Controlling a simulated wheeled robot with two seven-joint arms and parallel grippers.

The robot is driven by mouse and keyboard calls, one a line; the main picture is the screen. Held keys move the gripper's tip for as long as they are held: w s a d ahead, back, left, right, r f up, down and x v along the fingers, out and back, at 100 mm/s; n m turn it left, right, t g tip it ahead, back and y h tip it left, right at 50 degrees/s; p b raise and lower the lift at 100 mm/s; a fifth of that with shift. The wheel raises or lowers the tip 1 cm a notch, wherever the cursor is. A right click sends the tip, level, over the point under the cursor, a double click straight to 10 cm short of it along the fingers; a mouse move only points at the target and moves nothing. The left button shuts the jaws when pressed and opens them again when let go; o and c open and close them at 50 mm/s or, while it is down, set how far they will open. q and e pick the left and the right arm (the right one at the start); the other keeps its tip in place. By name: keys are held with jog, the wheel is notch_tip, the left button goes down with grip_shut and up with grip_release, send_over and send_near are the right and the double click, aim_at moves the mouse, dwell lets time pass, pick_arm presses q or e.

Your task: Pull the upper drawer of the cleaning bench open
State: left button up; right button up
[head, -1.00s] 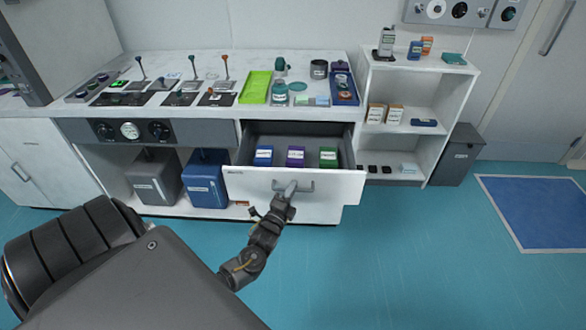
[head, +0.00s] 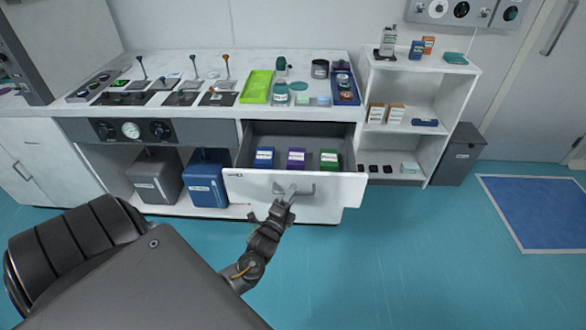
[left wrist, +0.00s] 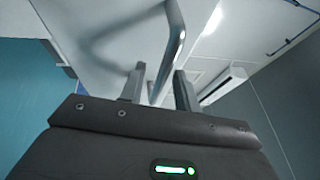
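The upper drawer (head: 340,187) of the cleaning bench (head: 200,65) stands pulled out in the head view, its grey inside showing. A blue box (head: 264,157), a purple box (head: 296,158) and a green box (head: 328,159) stand in it. Its grey bar handle (head: 305,190) is on the front face. My left gripper (head: 284,207) is at this handle. In the left wrist view the two fingers (left wrist: 159,88) are apart, with the handle bar (left wrist: 172,45) passing between them and gaps visible beside it. My right gripper is not in view.
A lower white front (head: 300,211) sits under the open drawer. A grey bin (head: 155,178) and a blue bin (head: 204,182) stand left of it. A white shelf unit (head: 445,120) stands to the right. The blue floor in front is clear.

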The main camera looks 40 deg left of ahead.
pick_arm(q)
jog(key=b+v, duration=0.1)
jog(key=v, duration=0.8)
jog(key=shift+s, duration=0.4)
jog(key=shift+d, duration=0.15)
jog(key=s+d+f+n+g+h, duration=0.1)
jog(key=s+f+n+g, duration=0.2)
jog(key=f, duration=0.6)
jog(key=s+d+f+n+g+h, duration=0.1)
jog(key=s+f+n+g, duration=0.2)
jog(key=f, duration=0.6)
jog(key=s+f+n+g+h, duration=0.1)
jog(key=s+f+n+g, duration=0.2)
jog(key=f, duration=0.6)
jog(key=s+d+f+n+g, duration=0.1)
jog(key=s+d+f+g, duration=0.1)
jog(key=s+f, duration=0.3)
jog(key=s+d+f+n+g+h, duration=0.1)
jog(key=s+f, duration=0.5)
jog(key=s, duration=0.6)
jog(key=s+d+f+n+g, duration=0.2)
jog(key=s+d+f+g, duration=0.2)
jog(key=s, duration=0.5)
jog(key=shift+s+d+f+g+h, duration=0.2)
jog(key=shift+d+f+g+h, duration=0.1)
jog(key=shift+f+g, duration=0.75)
